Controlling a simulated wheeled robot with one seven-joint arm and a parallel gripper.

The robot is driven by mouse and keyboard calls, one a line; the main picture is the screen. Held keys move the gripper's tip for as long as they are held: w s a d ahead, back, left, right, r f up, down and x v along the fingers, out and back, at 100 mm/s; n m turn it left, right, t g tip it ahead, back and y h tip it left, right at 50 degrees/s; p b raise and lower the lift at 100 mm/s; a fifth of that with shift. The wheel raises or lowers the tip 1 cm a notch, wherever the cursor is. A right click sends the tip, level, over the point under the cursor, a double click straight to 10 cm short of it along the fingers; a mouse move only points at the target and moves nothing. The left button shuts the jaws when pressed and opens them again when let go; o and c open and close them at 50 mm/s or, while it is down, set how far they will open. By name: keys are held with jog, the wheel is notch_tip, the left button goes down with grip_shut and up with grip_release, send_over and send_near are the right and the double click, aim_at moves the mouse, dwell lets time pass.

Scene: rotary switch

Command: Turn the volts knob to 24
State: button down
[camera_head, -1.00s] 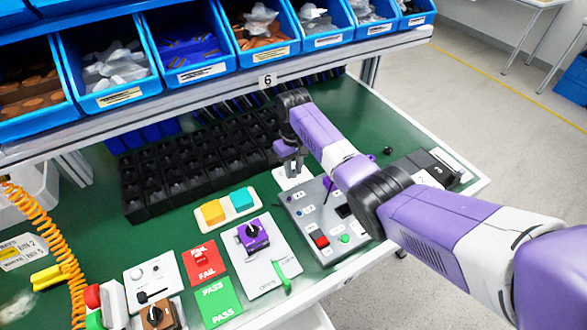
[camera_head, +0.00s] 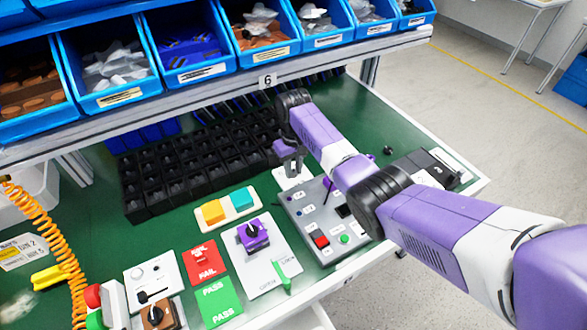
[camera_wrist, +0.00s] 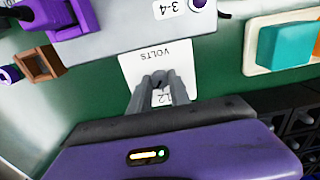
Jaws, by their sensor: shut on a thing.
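The white volts plate (camera_wrist: 183,62) shows upside down in the wrist view, with the word VOLTS and, partly covered, what looks like 12. It also shows in the head view (camera_head: 286,183), at the back left of the grey control panel. My gripper (camera_wrist: 161,80) is over the plate, its two grey fingers close together and shut on the volts knob. The knob is almost wholly hidden between the fingers, so its pointing direction cannot be read. In the head view my gripper (camera_head: 289,168) reaches down to the plate, and the knob is hidden there too.
The grey panel (camera_head: 300,210) with buttons lies right beside the plate. Black bins (camera_head: 165,170) stand to the left and behind. Yellow and teal buttons (camera_head: 225,206) and a purple rotary switch (camera_head: 252,236) are nearby. A shelf with blue bins (camera_head: 195,45) is above.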

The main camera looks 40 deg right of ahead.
aim_at(293, 171)
jog(key=shift+w+r, duration=0.2)
jog(key=c, duration=1.5)
grip_release()
jog(key=o, duration=0.3)
jog(key=shift+s+f, duration=0.1)
jog(key=shift+r, duration=3.9)
